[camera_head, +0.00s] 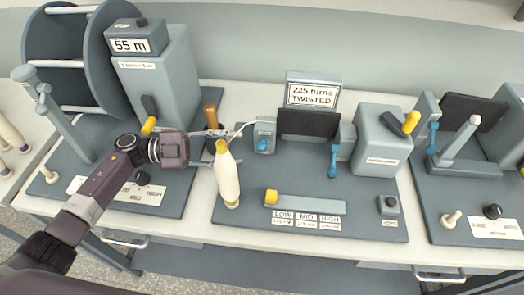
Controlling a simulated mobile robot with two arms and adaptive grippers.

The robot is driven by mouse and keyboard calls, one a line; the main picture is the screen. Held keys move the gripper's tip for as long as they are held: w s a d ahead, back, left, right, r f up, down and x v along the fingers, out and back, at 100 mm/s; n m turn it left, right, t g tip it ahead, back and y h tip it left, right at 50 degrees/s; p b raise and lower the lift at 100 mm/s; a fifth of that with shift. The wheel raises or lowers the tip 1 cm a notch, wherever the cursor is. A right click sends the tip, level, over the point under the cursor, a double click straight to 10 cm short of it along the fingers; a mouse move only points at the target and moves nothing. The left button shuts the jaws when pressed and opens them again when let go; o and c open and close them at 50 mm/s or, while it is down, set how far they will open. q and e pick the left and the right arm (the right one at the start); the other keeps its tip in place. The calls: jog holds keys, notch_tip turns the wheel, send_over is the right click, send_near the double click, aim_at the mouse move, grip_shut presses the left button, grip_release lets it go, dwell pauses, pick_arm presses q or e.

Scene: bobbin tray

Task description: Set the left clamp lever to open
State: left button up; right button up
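The left clamp (265,136) is a small grey block with a blue lever, at the left of the dark panel on the middle station. Its lever seems to lie against the block's front; its exact setting is too small to tell. A second blue lever (333,161) hangs down at the right of the panel. My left gripper (229,145) reaches in from the left, just left of the left clamp, its thin fingers spread apart. The yellow-topped cream bobbin (228,178) stands close by its fingers, slightly tilted in view; I cannot tell if they touch. My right gripper is not in view.
A brown-handled post (211,117) stands behind my gripper. A slider bar (305,203) with a yellow knob lies in front. A grey box (382,140) with a yellow-tipped lever stands right.

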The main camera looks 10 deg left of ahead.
aim_at(259, 146)
pick_arm(q)
jog(key=d+p, duration=0.1)
jog(key=d, duration=0.1)
jog(key=d+p, duration=0.1)
jog(key=d, duration=0.1)
jog(key=w+d+p, duration=0.1)
jog(key=d, duration=0.2)
jog(key=shift+r, duration=0.2)
jog(key=shift+w+d+f, duration=0.1)
jog(key=shift+d, duration=0.1)
grip_shut()
